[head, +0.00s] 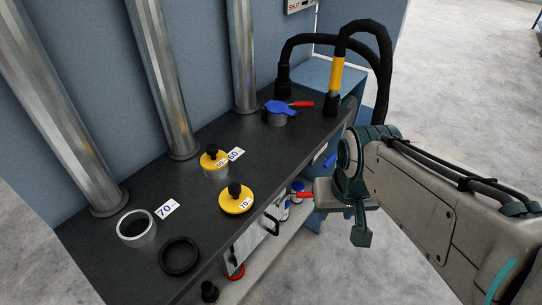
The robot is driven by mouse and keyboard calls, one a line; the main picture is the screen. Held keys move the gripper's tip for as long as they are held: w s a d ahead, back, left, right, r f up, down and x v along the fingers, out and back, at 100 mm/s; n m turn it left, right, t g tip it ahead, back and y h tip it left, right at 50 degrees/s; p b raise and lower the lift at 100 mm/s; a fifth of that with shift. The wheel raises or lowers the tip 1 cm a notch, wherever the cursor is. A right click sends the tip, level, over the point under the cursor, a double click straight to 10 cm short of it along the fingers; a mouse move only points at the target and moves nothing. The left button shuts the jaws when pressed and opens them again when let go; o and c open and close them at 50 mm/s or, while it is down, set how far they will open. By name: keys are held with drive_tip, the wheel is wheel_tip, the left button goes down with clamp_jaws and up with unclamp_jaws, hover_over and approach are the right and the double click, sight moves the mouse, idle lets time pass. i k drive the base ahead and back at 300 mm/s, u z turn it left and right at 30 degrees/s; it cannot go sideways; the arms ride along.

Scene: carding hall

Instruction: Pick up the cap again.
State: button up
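Two yellow caps with black knobs are on the dark bench. The cap marked 70 (236,204) appears to lie on the bench top near its front edge. The cap marked 60 (210,161) sits on a short grey pipe stub farther back. An open metal stub (129,240) stands beside the 70 label (167,209), with no cap on it. My gripper (315,178) is beyond the bench's front edge, right of both caps and apart from them. Its red and blue fingers look spread, with nothing seen between them.
A black ring (179,270) lies front left on the bench (110,269). A blue piece with a red handle (302,104) sits on a stub at the far end, near black hoses (383,75). Tall metal pipes (169,80) line the back.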

sight(236, 198)
drive_tip(key=z, duration=1.1)
drive_tip(key=k, duration=0.5)
drive_tip(key=u, duration=1)
